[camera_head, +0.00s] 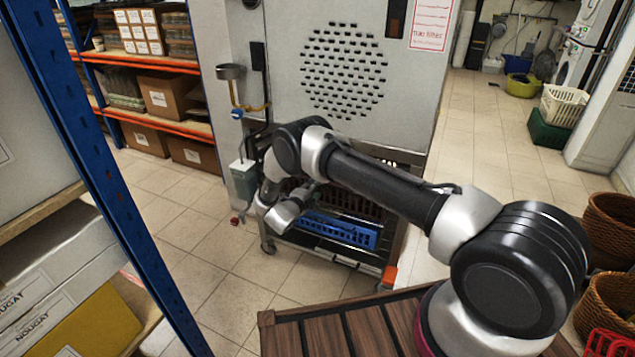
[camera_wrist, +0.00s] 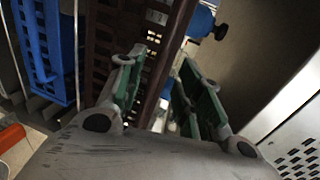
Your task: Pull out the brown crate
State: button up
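The brown crate (camera_head: 362,203) sits in the rack under the grey machine, partly hidden by my arm in the head view. In the wrist view the brown crate (camera_wrist: 104,32) fills the upper middle, with slotted walls. My gripper (camera_wrist: 163,78) has green finger pads, one on each side of a brown slotted wall, with a visible gap between them. The pads look apart from that wall; contact cannot be made out. In the head view the fingertips are hidden behind my wrist.
A blue crate (camera_head: 340,229) sits in front of and below the brown one; it also shows in the wrist view (camera_wrist: 42,45). The grey machine (camera_head: 285,60) stands above. A blue shelf post (camera_head: 105,165) is close on the left. Tiled floor (camera_head: 190,235) is clear left of the rack.

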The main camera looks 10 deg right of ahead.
jog(key=x, duration=0.7)
jog(key=shift+w+d+r, duration=0.1)
jog(key=shift+w+d, duration=0.15)
jog(key=shift+w, duration=0.15)
grip_shut()
